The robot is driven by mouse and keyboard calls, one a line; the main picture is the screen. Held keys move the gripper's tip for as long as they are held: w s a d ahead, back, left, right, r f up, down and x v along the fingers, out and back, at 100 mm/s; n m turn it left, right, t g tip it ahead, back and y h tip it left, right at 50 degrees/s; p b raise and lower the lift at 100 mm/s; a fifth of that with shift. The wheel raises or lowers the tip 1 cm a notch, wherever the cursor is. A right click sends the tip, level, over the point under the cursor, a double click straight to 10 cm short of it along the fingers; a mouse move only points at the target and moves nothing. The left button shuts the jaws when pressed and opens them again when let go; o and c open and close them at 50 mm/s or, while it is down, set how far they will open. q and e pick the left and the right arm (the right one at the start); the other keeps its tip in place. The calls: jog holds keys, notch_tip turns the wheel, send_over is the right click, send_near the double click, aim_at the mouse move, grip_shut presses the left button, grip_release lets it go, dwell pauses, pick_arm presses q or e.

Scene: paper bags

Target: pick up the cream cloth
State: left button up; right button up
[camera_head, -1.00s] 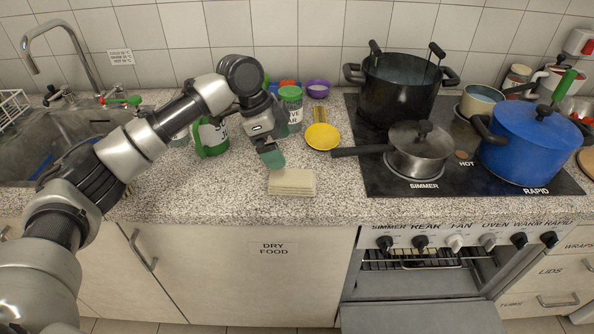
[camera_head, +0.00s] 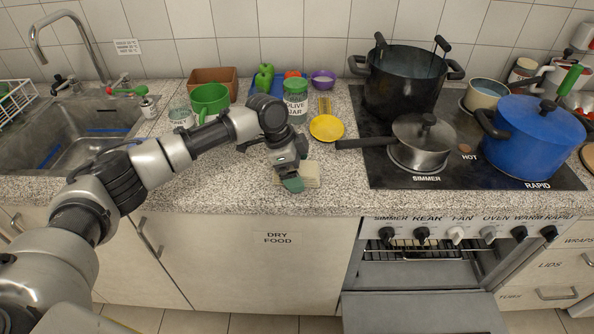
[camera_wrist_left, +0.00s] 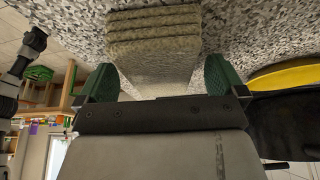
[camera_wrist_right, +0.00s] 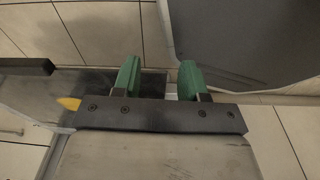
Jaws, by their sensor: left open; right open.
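The cream cloth (camera_head: 311,175) lies folded in layers on the speckled counter, left of the hob and close to the front edge. My left gripper (camera_head: 291,178) is low over the counter at the cloth's left side and covers part of it in the head view. In the left wrist view the cloth (camera_wrist_left: 155,42) lies ahead, centred between the green fingertips of my left gripper (camera_wrist_left: 160,82).
A yellow dish (camera_head: 326,128) and an olive jar (camera_head: 296,106) stand behind the cloth. A saucepan (camera_head: 421,142) with its handle pointing left sits on the hob (camera_head: 375,172). A green mug (camera_head: 210,101) and the sink (camera_head: 100,130) are left. Bare counter (camera_head: 220,190) lies left of the cloth.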

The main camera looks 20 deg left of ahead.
aim_at(303, 167)
jog(key=shift+s, duration=0.3)
pick_arm(q)
jog(key=shift+f, duration=0.1)
pick_arm(e)
jog(key=shift+s+a+r, duration=0.1)
jog(key=shift+r, duration=0.1)
pick_arm(q)
jog(key=c, duration=1)
pick_arm(e)
jog(key=shift+f, duration=0.1)
pick_arm(q)
notch_tip(303, 167, up, 4)
jog(key=shift+f+b, duration=0.1)
jog(key=shift+b, duration=0.25)
jog(key=s+d+r, duration=0.7)
jog(key=d, duration=0.2)
jog(key=shift+s+r+b, duration=0.15)
jog(key=shift+r+b, duration=0.1)
jog(key=shift+b, duration=0.2)
pick_arm(e)
jog(key=shift+f, duration=0.9)
